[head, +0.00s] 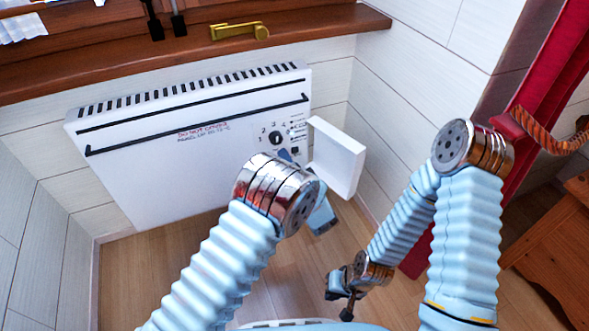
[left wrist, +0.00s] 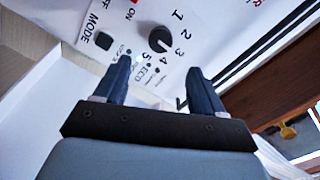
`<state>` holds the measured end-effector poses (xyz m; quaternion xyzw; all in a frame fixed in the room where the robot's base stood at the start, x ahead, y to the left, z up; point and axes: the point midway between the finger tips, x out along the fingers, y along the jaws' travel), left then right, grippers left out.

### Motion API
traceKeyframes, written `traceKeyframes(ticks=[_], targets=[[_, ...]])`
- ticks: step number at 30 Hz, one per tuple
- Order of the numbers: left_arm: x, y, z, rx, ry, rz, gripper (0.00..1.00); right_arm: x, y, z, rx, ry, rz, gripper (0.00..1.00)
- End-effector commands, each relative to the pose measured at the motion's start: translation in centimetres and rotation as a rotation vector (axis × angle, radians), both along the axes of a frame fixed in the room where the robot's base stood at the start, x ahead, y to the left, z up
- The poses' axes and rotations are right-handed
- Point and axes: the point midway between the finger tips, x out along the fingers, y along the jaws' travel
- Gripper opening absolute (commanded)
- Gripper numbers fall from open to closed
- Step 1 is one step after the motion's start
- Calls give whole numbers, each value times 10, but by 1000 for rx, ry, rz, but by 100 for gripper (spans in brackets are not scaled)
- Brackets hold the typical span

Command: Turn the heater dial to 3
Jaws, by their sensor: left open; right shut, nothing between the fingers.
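The white heater (head: 190,150) hangs on the wall below the window sill. Its round black dial (head: 277,139) is on the control panel at its right end, ringed by numbers. In the left wrist view, the dial (left wrist: 159,39) carries a small light mark towards its lower right, near 3 and 4; I cannot tell exactly which number it meets. My left gripper (left wrist: 160,76) is open and empty, with its fingers apart, just short of the dial and pointing at it. In the head view my left arm partly hides this gripper. My right gripper (head: 344,297) is shut and empty, low above the floor.
A white cover flap (head: 339,158) stands open right of the control panel, close to my left gripper. A black mode button (left wrist: 103,40) sits beside the dial. The wooden sill (head: 120,59) with a brass handle (head: 240,31) runs above. A wooden furniture piece (head: 560,240) stands right.

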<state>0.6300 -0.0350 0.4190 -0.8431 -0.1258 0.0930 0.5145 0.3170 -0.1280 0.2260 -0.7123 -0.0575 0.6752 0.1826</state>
Motion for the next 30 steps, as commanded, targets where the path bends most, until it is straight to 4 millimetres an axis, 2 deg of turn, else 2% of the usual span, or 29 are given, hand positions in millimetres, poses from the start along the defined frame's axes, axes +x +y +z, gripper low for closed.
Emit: traceKeyframes(ticks=[3, 7, 23, 26, 29, 30], targets=[[-20, -7, 1, 1, 1, -3, 70, 0, 0, 1, 0, 0, 0, 0], [-31, -10, 1, 0, 0, 0, 70, 0, 0, 2, -1, -1, 0, 0], [-34, -11, 1, 0, 0, 1, 70, 0, 0, 2, -1, -1, 0, 0], [-31, -2, -5, -25, 23, -3, 70, 0, 0, 4, 0, 0, 0, 0], [-28, 23, -27, -127, 111, -21, 70, 0, 1, 11, 1, 0, 1, 0], [-29, 39, -41, -199, 170, -26, 70, -1, 1, 15, 1, 1, 3, 0]])
